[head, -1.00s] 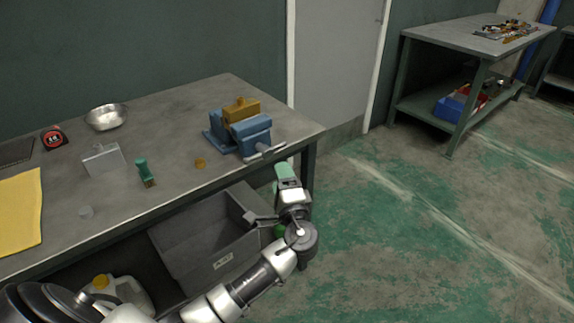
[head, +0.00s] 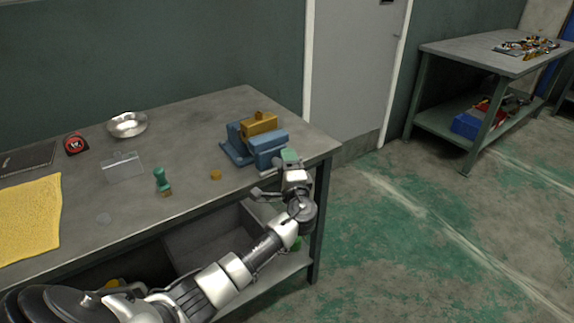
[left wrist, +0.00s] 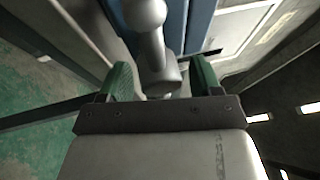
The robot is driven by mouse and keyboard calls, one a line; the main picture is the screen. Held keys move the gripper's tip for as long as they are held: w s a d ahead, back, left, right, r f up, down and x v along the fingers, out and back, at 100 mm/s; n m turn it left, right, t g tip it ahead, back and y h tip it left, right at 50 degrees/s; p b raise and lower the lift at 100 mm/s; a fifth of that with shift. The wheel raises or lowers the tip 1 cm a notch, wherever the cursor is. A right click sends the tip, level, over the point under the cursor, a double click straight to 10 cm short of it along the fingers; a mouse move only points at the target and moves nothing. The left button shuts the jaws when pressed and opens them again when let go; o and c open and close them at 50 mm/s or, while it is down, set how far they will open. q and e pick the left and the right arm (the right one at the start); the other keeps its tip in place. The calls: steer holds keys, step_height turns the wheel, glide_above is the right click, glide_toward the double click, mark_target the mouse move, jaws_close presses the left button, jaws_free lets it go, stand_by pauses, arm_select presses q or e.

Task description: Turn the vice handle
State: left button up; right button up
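The blue vice (head: 268,152) sits at the right front corner of the workbench, with a brass-coloured block (head: 258,124) in its jaws. Its grey metal handle (left wrist: 160,75) shows close up in the left wrist view, with a rounded knob end. My left gripper (left wrist: 161,82) is open, with one green fingertip on each side of the handle. I cannot tell whether either finger touches it. In the head view the left gripper (head: 290,157) is at the vice's front and hides part of the handle. My right gripper is not in view.
The workbench (head: 200,135) carries a metal bowl (head: 127,124), a tape measure (head: 75,144), a green-handled tool (head: 162,180), a small brass piece (head: 215,174) and a yellow cloth (head: 28,215). A grey bin (head: 205,240) stands below. The floor to the right is clear.

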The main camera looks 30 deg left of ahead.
arm_select(q)
steer(key=c, duration=0.8)
steer(key=shift+r+m+p, duration=0.1)
steer(key=shift+m+p, duration=0.3)
steer(key=shift+p, duration=0.25)
steer(key=shift+c, duration=0.2)
steer(key=m+g+h+p, duration=0.1)
steer(key=m+p, duration=0.3)
steer(key=p, duration=0.2)
steer(key=s+f+m+g+h+p, duration=0.1)
steer(key=m+g+p, duration=0.1)
steer(key=m+p, duration=0.2)
steer(key=m+g+h+p, duration=0.1)
steer(key=m+g+p, duration=0.1)
steer(key=p, duration=0.6)
steer(key=shift+s+a+f+m, duration=0.15)
steer(key=shift+f+m, duration=0.2)
steer(key=shift+m, duration=0.55)
steer(key=m+g+p, duration=0.1)
steer(key=p, duration=0.1)
steer(key=shift+s+f+m+p, duration=0.1)
steer(key=shift+s+m+p, duration=0.05)
steer(key=shift+m+p, duration=0.2)
steer(key=shift+s+a+f+m+g+p, duration=0.15)
steer(key=shift+m+g+p, duration=0.35)
steer(key=shift+m+g, duration=0.5)
steer(key=shift+r, duration=0.2)
steer(key=o, duration=0.9)
